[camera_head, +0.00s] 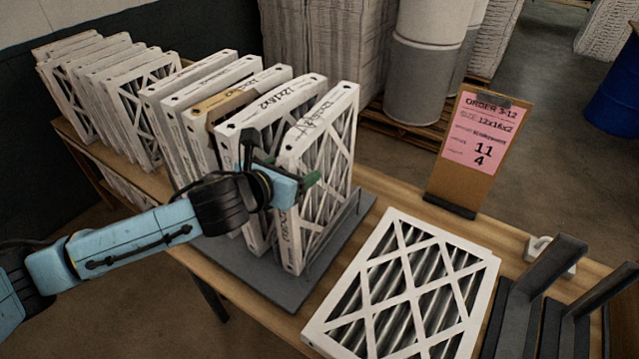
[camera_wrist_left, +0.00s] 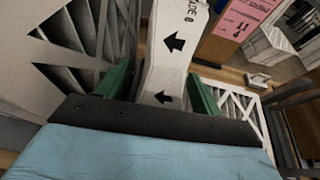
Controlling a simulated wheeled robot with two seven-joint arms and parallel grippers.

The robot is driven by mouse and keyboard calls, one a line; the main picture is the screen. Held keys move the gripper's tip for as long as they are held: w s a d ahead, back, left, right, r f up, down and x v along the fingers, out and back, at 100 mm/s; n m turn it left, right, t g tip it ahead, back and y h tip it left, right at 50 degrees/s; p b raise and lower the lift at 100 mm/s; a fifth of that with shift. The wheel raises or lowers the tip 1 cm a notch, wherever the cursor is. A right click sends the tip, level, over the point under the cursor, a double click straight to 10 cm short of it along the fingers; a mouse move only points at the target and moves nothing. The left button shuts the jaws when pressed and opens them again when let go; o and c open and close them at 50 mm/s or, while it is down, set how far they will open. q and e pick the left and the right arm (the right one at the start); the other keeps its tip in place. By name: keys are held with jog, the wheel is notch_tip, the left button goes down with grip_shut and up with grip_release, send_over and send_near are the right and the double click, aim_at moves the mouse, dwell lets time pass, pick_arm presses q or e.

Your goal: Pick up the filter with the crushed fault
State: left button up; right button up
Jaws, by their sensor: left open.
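Several white-framed pleated filters stand upright in a row on a dark grey base (camera_head: 260,280). The front filter (camera_head: 325,165) has a lattice face turned right. My left gripper (camera_head: 288,168) is open at this filter's near side edge. In the left wrist view, a white filter edge (camera_wrist_left: 172,62) with black arrows lies between my two green fingers (camera_wrist_left: 160,90); its outline bends inward, as if dented. A gap shows beside the fingers, so it does not look clamped. One filter further back (camera_head: 222,103) has a brown patch along its top. My right gripper is not in view.
Another filter (camera_head: 405,290) lies flat on the wooden table. A clipboard with a pink order card (camera_head: 480,135) stands behind it. Dark angled brackets (camera_head: 540,285) are at the right. More filters (camera_head: 105,80) stand at the back left.

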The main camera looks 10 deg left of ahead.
pick_arm(q)
grip_shut()
dwell(0.4)
